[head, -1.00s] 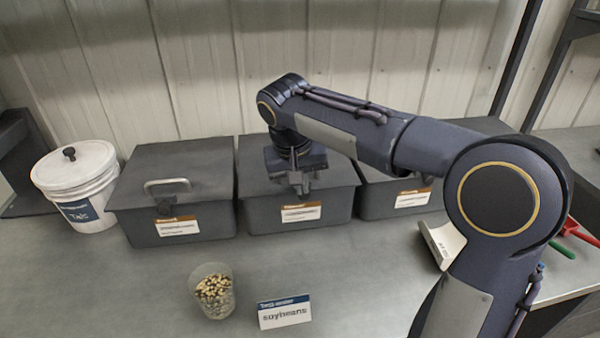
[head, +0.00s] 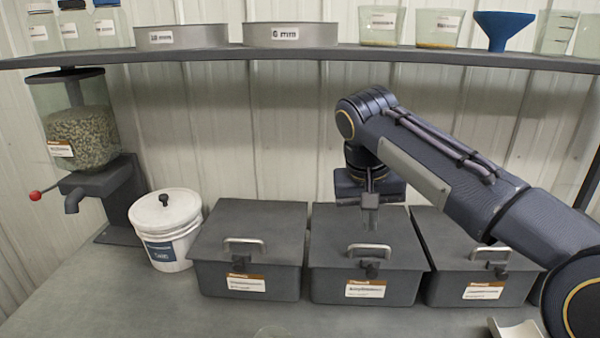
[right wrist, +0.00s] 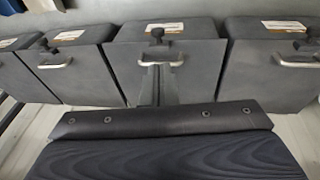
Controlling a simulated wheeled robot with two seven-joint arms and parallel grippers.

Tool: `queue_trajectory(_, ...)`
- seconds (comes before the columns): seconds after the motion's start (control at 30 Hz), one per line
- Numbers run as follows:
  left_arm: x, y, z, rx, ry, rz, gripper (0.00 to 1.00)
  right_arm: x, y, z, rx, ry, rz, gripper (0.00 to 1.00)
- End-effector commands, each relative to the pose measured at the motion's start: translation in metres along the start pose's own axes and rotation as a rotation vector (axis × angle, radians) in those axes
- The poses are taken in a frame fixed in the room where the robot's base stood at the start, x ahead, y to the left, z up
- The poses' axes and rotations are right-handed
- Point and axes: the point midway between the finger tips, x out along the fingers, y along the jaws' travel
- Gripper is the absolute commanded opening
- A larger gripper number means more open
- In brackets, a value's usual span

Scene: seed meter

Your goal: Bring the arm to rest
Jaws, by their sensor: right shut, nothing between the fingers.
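My right arm comes in from the right in the head view. Its gripper (head: 370,222) points down over the middle lidded grey bin (head: 320,285), behind that bin's handle in the picture. The fingers are shut with nothing between them. In the right wrist view the closed fingers (right wrist: 158,85) show in front of a bin with a metal handle and dark latch. Whether they touch the bin is hard to tell. My left gripper is in neither view.
Grey bins stand left (head: 245,270) and right (head: 450,285) of the middle one. A white bucket (head: 165,235) and a seed hopper (head: 80,135) stand further left. A shelf (head: 300,54) with sieves and beakers runs above. The front bench (head: 130,305) is mostly clear.

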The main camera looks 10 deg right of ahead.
Motion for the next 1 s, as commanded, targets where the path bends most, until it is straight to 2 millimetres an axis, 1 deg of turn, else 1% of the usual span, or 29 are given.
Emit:
queue_trajectory(0.07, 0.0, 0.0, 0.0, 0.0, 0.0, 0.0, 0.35, 0.004, 0.009, 0.008, -0.008, -0.003, -0.027, 0.0)
queue_trajectory(0.17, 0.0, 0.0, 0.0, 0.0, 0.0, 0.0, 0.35, 0.017, 0.028, 0.031, -0.038, -0.009, -0.104, 0.0)
queue_trajectory(0.27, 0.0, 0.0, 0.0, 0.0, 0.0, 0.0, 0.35, 0.035, 0.046, 0.072, -0.071, 0.001, -0.221, 0.0)
queue_trajectory(0.3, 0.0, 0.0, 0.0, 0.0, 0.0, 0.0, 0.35, 0.043, 0.051, 0.091, -0.081, 0.012, -0.27, 0.0)
queue_trajectory(0.37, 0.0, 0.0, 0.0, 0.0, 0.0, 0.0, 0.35, 0.056, 0.054, 0.121, -0.09, 0.033, -0.34, 0.0)
queue_trajectory(0.4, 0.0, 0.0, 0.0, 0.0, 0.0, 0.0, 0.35, 0.064, 0.055, 0.141, -0.093, 0.05, -0.382, 0.0)
queue_trajectory(0.47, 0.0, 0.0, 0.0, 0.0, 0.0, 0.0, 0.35, 0.076, 0.053, 0.169, -0.089, 0.081, -0.439, 0.0)
queue_trajectory(0.5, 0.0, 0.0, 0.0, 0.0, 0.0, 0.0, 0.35, 0.085, 0.05, 0.186, -0.084, 0.1, -0.47, 0.0)
queue_trajectory(0.6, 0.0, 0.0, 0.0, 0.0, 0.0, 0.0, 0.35, 0.103, 0.042, 0.221, -0.065, 0.151, -0.527, 0.0)
queue_trajectory(0.7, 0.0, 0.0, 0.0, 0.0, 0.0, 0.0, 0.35, 0.117, 0.034, 0.243, -0.048, 0.189, -0.558, 0.0)
queue_trajectory(0.8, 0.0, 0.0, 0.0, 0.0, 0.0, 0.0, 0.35, 0.125, 0.03, 0.255, -0.038, 0.209, -0.572, 0.0)
queue_trajectory(1.0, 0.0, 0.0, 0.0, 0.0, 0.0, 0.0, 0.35, 0.128, 0.028, 0.258, -0.035, 0.215, -0.576, 0.0)
